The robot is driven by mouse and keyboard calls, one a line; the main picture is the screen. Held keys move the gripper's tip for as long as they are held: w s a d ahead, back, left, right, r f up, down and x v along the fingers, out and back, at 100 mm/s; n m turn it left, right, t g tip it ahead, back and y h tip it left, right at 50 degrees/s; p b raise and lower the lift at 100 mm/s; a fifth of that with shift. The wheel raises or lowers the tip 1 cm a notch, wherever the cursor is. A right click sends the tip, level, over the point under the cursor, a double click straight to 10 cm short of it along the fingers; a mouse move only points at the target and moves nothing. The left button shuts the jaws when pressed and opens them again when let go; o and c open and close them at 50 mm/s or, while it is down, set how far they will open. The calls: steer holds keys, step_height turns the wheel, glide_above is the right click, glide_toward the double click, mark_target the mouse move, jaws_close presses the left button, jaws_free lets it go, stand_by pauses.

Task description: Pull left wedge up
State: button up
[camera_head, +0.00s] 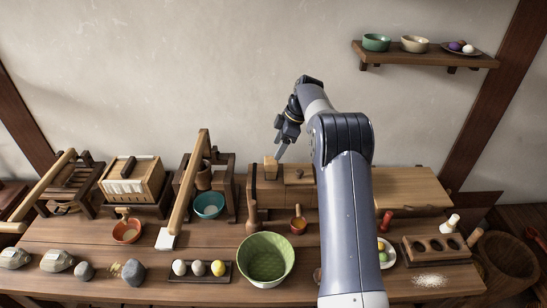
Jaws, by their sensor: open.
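A pale wooden wedge (271,168) stands upright in the top of a brown wooden block press (266,187) near the middle of the table. A small wooden knob (299,173) shows to its right. My gripper (281,154) is open, pointing down just above and slightly right of the pale wedge. It appears apart from the wedge, though the gap is hard to judge. My arm hides the right part of the press, so a second wedge cannot be made out.
A long-handled lever (190,185) rises at left. A wall shelf (425,54) holds bowls. Bare board (410,188) lies right.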

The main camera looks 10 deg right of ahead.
mark_target(273, 160)
steer(key=v, duration=0.4)
steer(key=shift+f, duration=0.1)
steer(key=x, duration=0.4)
steer(key=p+x, duration=0.1)
steer(key=x, duration=0.7)
steer(key=shift+s+d+f, duration=0.1)
steer(key=shift+d+f, duration=0.05)
steer(key=shift+f, duration=1)
steer(key=shift+r, duration=0.1)
